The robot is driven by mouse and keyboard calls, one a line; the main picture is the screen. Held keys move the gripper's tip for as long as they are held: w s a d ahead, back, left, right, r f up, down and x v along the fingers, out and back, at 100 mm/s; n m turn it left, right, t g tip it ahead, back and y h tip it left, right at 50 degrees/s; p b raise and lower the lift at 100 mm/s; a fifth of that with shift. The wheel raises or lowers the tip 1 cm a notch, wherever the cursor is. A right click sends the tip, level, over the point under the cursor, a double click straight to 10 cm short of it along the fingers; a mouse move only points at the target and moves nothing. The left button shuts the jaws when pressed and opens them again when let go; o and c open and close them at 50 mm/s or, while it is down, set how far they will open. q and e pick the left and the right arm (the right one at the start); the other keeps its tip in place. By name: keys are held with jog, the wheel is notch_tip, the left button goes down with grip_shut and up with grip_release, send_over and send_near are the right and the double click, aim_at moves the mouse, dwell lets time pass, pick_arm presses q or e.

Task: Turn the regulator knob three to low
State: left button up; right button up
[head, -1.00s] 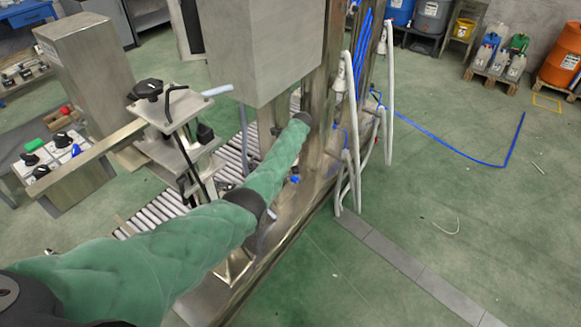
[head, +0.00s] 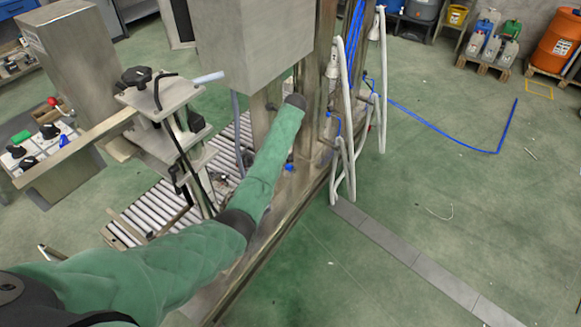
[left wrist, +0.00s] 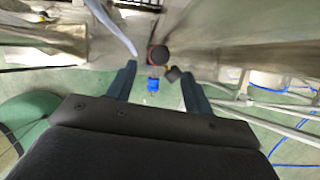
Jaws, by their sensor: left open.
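My left arm's green sleeve (head: 262,165) reaches into the steel machine in the head view, and its gripper is hidden there. In the left wrist view my left gripper (left wrist: 157,82) is open, its two dark fingers apart with nothing between them. Beyond the fingertips is a dark round knob-like part with a reddish face (left wrist: 160,54). Below it in the picture is a small blue fitting (left wrist: 153,84), and to its right a smaller dark part (left wrist: 173,73). I cannot tell which is regulator knob three, nor its setting. My right gripper is not in view.
The steel cabinet (head: 255,45) hangs close above my left arm. A stand with a black knob (head: 136,75) and a roller conveyor (head: 160,205) are left of it. White hoses (head: 345,120) hang at the right. Green floor (head: 420,160) is open beyond.

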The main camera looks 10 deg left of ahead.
pick_arm(q)
jog(key=s+d+r+n+t+h+b, duration=0.1)
jog(key=s+d+r+n+t, duration=0.15)
jog(key=r+n, duration=0.5)
jog(key=s+d+r+n+t+h, duration=0.1)
jog(key=s+d+r+n+t, duration=0.2)
jog(key=r+n, duration=0.4)
jog(key=s+d+f+n+h+b, duration=0.1)
jog(key=s+d+f+n, duration=0.1)
jog(key=s, duration=0.7)
jog(key=s+d+f+n+h+b, duration=0.1)
jog(key=s+d+f+n, duration=0.1)
jog(key=s, duration=0.7)
jog(key=shift+s+d+f+n, duration=0.15)
jog(key=shift+d+f+n, duration=0.1)
jog(key=shift+n, duration=0.3)
jog(key=shift+g, duration=0.25)
